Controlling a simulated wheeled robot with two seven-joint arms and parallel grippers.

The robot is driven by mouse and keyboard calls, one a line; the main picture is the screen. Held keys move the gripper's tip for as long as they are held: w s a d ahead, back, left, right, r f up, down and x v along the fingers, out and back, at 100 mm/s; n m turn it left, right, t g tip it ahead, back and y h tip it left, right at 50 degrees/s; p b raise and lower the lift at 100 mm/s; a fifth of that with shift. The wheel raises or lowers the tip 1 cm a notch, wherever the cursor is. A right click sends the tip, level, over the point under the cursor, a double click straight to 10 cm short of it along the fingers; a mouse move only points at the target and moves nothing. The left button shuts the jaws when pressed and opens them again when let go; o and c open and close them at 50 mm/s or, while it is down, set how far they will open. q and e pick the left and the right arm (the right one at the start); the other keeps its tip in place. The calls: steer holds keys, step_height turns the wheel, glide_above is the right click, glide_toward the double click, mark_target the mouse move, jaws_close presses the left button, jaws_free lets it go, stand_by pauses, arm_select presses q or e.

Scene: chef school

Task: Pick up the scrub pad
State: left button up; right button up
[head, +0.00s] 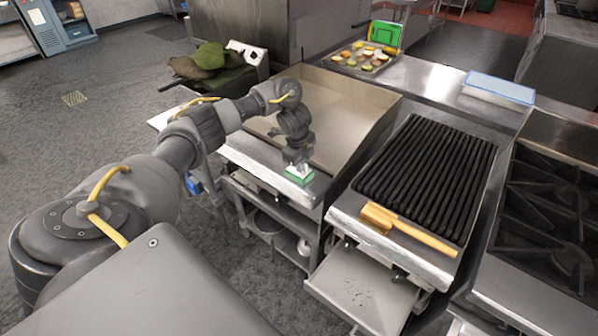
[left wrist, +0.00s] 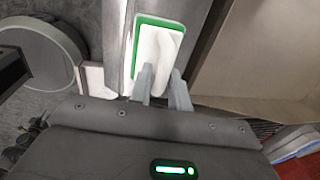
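The scrub pad (head: 300,176) is a small green block on the steel front ledge of the flat griddle. In the left wrist view the scrub pad (left wrist: 148,50) shows a white top with a raised white ridge and a green rim. My left gripper (head: 298,163) points down right over the pad and hides part of it. In the left wrist view its two fingers (left wrist: 165,88) are apart, near the pad's closer end, with the ridge in line with the gap. I cannot tell whether they touch it. My right gripper is not in view.
The flat griddle (head: 335,105) with raised walls lies behind the ledge. A black grill grate (head: 430,175) stands to the right, with a wooden-handled brush (head: 408,228) on its front edge. A food tray (head: 363,58) and a blue-lidded container (head: 500,88) stand farther back.

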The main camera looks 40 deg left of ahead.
arm_select(q)
jaws_close()
steer(key=shift+r, duration=0.45)
step_height(320, 180, up, 2)
steer(key=shift+w+a+r+p, duration=0.1)
steer(key=shift+r+p, duration=0.15)
steer(key=shift+p, duration=0.1)
steer(key=s+d+r+p, duration=0.2)
steer(key=s+d+r, duration=0.7)
steer(key=s+d, duration=0.1)
steer(key=shift+r, duration=0.35)
